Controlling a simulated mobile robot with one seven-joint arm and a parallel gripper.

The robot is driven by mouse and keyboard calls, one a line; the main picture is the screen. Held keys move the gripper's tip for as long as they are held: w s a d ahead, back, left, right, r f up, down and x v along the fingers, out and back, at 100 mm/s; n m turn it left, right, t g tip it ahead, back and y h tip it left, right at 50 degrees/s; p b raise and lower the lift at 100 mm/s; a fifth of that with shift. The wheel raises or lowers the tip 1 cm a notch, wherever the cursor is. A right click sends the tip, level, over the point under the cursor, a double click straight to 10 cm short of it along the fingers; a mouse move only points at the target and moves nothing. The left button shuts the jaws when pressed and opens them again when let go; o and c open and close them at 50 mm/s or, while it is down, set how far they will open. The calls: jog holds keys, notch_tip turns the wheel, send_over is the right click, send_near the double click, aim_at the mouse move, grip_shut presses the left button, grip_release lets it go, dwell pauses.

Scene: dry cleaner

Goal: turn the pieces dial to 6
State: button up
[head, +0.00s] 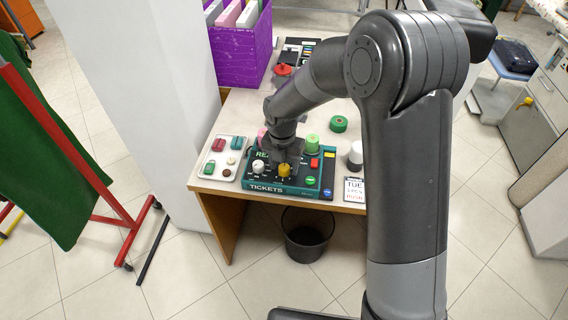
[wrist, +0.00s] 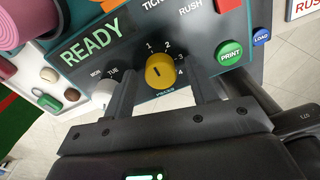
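The teal ticket machine (head: 318,170) sits at the front of the desk, with a READY display. Its yellow pieces dial (wrist: 160,71) has a short dark mark on its face. The numbers 1 to 4 show around its upper and right side in the wrist view; higher numbers are not readable. The dial also shows in the head view (head: 284,171). My gripper (wrist: 161,82) is open, with one finger on each side of the dial and a visible gap to it. Whether the fingertips are level with the dial is unclear.
A white day knob (wrist: 103,93) marked MON and TUE is close beside my left finger. A green PRINT button (wrist: 229,53) and a blue LOAD button (wrist: 261,37) lie to the right. A tray of small items (head: 237,151) stands left of the machine.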

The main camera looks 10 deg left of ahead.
jog(key=c, duration=1)
jog(key=shift+o, duration=0.2)
